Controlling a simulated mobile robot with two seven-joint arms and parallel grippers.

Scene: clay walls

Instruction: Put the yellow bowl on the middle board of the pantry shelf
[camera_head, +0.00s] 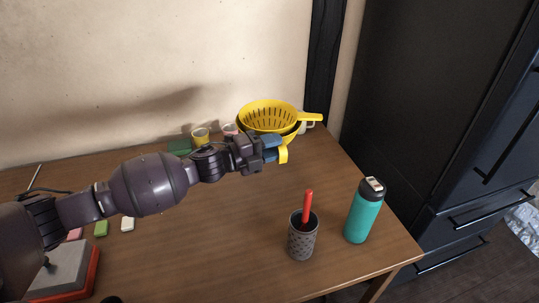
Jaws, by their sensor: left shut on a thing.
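A yellow slotted colander (267,116) with a handle pointing right is at the back right of the table. The yellow bowl (291,136) shows as a rim beneath it; the rest is hidden by the colander and my gripper. My left gripper (276,153) is at the front of the bowl, shut, with a yellow piece showing at its blue fingertips. The yellow piece looks like part of the bowl, but its join is hidden. My right gripper is not in view. I see no pantry shelf.
A grey cup (301,243) with a red-handled tool and a teal bottle (363,214) stand at the front right. A black cabinet (425,110) stands right of the table (226,240).

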